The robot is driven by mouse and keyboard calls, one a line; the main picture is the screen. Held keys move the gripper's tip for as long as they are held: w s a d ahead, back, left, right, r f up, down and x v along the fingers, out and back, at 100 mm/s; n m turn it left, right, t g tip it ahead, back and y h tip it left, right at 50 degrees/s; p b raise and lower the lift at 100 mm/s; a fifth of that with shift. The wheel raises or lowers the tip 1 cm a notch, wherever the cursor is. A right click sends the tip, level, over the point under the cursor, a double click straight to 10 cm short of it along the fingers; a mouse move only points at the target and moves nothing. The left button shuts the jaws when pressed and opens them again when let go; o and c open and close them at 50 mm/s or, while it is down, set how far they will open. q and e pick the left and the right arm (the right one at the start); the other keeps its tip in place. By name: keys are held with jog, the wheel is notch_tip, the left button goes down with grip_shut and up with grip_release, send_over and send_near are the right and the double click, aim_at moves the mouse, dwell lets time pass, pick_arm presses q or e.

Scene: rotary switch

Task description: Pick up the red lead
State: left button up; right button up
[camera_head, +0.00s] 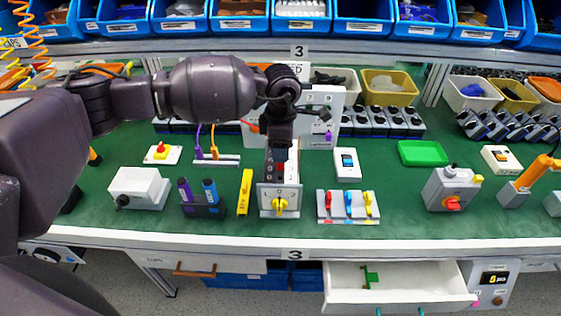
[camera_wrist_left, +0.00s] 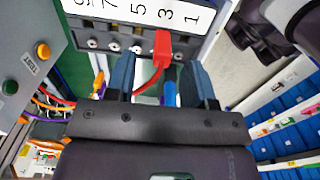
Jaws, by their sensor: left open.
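The red lead (camera_wrist_left: 163,48) shows in the left wrist view. Its red plug stands at the terminal row of a numbered grey block (camera_wrist_left: 92,28), and its cable curves down behind the gripper. My left gripper (camera_wrist_left: 158,64) is open, with one dark finger on each side of the red plug; I cannot tell whether either touches it. In the head view my left gripper (camera_head: 281,142) points down just above and behind the grey switch box with a yellow knob (camera_head: 280,204), and mostly hides what is beneath it. My right gripper is not in view.
A yellow block (camera_head: 245,192) and a holder with purple and blue items (camera_head: 203,206) stand left of the switch box. A unit with red, blue and yellow levers (camera_head: 348,206) stands right. Behind is a white panel (camera_head: 325,110). An open drawer (camera_head: 398,290) juts out below.

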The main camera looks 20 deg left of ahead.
aim_at(280, 168)
pick_arm(q)
jog(key=shift+s+f, duration=0.1)
jog(key=shift+f, duration=0.45)
notch_tip(280, 168, down, 4)
jog(key=shift+f, duration=0.1)
jog(key=shift+c, duration=0.5)
grip_shut()
